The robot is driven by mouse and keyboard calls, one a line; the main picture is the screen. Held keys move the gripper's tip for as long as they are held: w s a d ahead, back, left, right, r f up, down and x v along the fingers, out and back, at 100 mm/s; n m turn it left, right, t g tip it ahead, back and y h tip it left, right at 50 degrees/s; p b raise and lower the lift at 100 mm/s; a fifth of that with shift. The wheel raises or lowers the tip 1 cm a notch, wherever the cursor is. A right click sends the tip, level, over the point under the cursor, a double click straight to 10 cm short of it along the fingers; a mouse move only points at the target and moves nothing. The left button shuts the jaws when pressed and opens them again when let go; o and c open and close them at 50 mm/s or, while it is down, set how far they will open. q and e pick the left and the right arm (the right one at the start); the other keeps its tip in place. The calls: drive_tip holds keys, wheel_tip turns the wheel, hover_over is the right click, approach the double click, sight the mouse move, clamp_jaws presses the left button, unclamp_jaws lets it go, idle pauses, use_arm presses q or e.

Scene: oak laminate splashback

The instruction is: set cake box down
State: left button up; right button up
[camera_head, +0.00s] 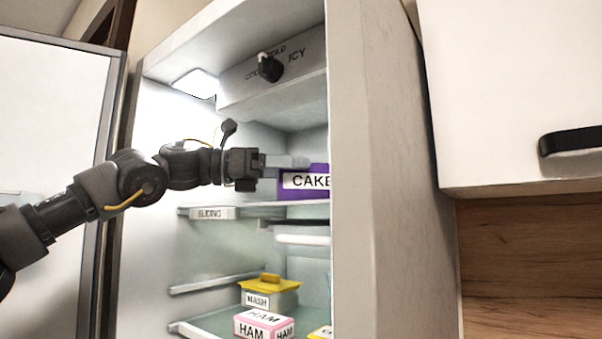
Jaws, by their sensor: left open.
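The purple cake box (304,191) with a white "CAKE" label stands on the upper shelf (262,212) inside the open fridge. Its right part is hidden behind the fridge's side wall. My left gripper (285,165) reaches in from the left and is open, with its fingers at the box's left end, near its top. I cannot tell whether the fingers touch the box. My right gripper is not in view.
The fridge door (55,130) stands open at the left. The fridge side wall (375,180) bounds the opening at the right. A yellow-lidded "MASH" container (268,293) and a pink-and-white "HAM" box (263,324) sit on a lower shelf. A control knob (270,68) is above.

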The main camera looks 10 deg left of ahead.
use_arm(q)
drive_tip(key=b+v, duration=0.1)
drive_tip(key=v, duration=0.4)
drive_tip(key=shift+s+a, duration=0.1)
drive_tip(key=shift+a, duration=0.05)
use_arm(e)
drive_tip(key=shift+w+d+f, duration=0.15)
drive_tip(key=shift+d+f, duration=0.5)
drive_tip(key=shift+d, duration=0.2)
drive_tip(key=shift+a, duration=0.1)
